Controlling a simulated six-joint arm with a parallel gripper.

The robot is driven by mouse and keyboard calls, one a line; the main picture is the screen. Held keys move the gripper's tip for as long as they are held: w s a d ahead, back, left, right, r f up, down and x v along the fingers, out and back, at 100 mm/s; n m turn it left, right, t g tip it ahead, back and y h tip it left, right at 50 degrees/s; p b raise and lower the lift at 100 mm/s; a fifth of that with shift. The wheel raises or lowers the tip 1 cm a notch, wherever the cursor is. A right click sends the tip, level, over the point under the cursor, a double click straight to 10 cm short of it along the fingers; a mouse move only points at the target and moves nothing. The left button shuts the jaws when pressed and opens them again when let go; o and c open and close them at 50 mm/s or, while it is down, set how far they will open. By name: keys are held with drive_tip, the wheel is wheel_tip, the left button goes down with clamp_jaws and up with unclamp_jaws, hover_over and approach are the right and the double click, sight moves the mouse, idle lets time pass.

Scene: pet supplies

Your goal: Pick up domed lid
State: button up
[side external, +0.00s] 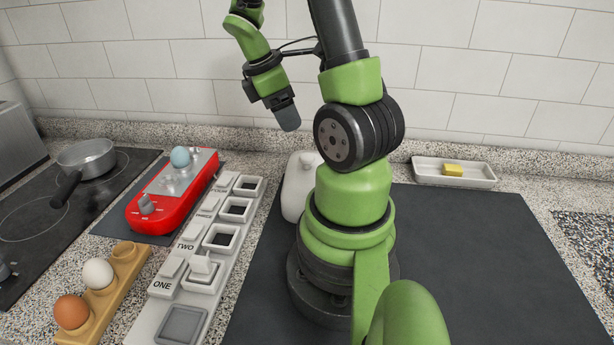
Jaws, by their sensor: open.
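A white, rounded piece that looks like the domed lid (297,188) stands on the dark mat (480,250), left of my arm's base. My arm hides its right part. My gripper (287,122) is above and slightly left of it in the picture, in front of the tiled wall. The gripper is open, empty and clear of the lid, with its fingers pointing down.
A white dish (425,177) with a yellow block (453,169) is at the right. The mat's right side is clear.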

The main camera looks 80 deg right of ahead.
hover_over(308, 155)
drive_tip(key=w+a, duration=0.1)
drive_tip(key=w, duration=0.1)
wheel_tip(308, 155, down, 4)
drive_tip(key=shift+f, duration=0.1)
drive_tip(key=shift+x, duration=3.05)
drive_tip(key=shift+w+a, duration=0.1)
drive_tip(key=shift+c, duration=0.2)
clamp_jaws()
